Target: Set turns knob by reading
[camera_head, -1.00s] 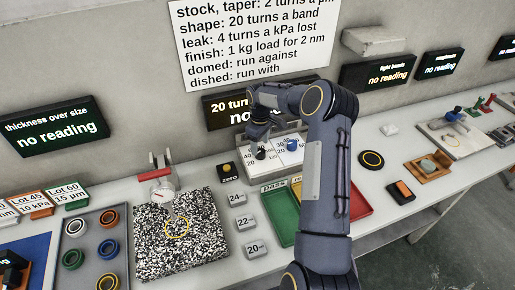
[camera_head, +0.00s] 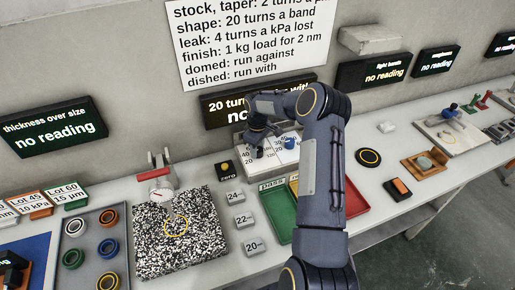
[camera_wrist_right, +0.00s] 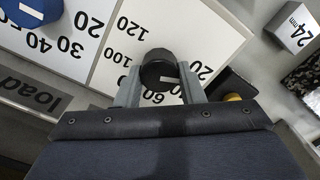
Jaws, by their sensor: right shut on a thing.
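The black turns knob (camera_wrist_right: 160,72) stands on a white dial plate (camera_wrist_right: 119,33) with printed numbers. In the right wrist view, 120, 100 and 60 are readable, and the gripper covers part of the scale. My right gripper (camera_wrist_right: 158,86) is shut on the knob, with one finger on each side. In the head view, the same gripper (camera_head: 256,142) is over the dial box below the wall displays. A blue knob (camera_head: 290,143) stands beside it on the load dial. A wall display (camera_head: 222,110) begins with "20 turns"; my arm hides much of it. My left gripper is out of view.
A speckled plate (camera_head: 155,250) and a ring tray (camera_head: 88,222) lie further left. Green (camera_head: 278,225) and red trays are partly behind my right arm.

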